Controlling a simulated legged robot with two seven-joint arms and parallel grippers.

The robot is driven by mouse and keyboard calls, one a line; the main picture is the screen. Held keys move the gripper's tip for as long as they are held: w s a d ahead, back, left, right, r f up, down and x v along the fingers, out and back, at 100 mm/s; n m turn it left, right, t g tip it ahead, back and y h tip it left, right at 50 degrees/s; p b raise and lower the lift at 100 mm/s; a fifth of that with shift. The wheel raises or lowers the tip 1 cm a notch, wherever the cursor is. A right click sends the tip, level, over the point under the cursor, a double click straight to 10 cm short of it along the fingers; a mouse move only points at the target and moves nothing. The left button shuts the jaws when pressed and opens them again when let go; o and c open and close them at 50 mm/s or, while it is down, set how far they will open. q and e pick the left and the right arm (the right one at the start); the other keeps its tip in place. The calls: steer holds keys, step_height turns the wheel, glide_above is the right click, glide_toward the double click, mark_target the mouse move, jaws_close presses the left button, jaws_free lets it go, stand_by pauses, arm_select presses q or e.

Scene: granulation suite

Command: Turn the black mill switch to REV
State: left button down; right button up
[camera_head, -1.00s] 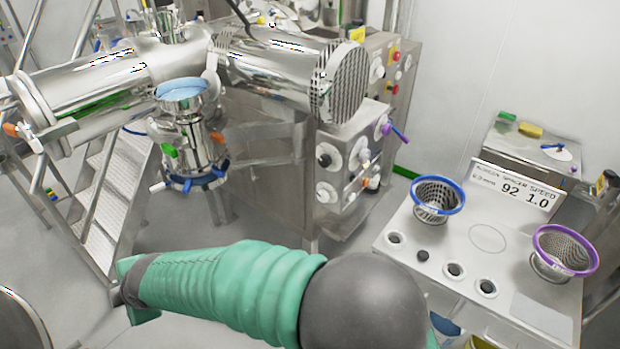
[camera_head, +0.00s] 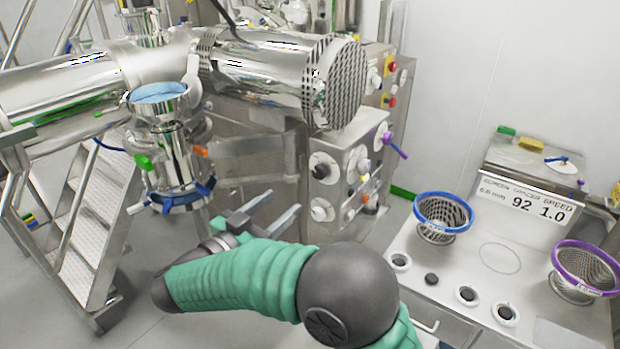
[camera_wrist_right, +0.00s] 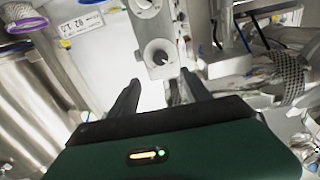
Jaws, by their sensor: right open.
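A switch with a dark knob on a pale round plate (camera_head: 321,170) sits on the front of the steel control cabinet, left of centre. My right gripper (camera_head: 284,202) is open and empty, in front of and a little below this cabinet face. In the right wrist view a dark knob on a pale round plate (camera_wrist_right: 160,56) shows beyond and between the two spread fingertips (camera_wrist_right: 160,78), apart from them. No REV lettering is readable, so I cannot tell the switch's setting. My left gripper is not in view.
Other knobs, such as a pale one (camera_head: 321,210) and a purple-handled one (camera_head: 393,145), are close by on the cabinet. A steel mill with a blue ring (camera_head: 182,196) hangs left of my gripper. A bench (camera_head: 445,268) with a blue-rimmed screen (camera_head: 443,212) stands right.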

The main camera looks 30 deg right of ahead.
mark_target(317, 174)
steer(key=p+x, duration=0.1)
steer(key=x, duration=1.2)
steer(key=shift+f+p, duration=0.1)
steer(key=shift+p, duration=0.2)
steer(key=shift+a, duration=0.2)
steer(key=shift+a, duration=0.1)
steer(key=shift+c, duration=1.1)
jaws_close()
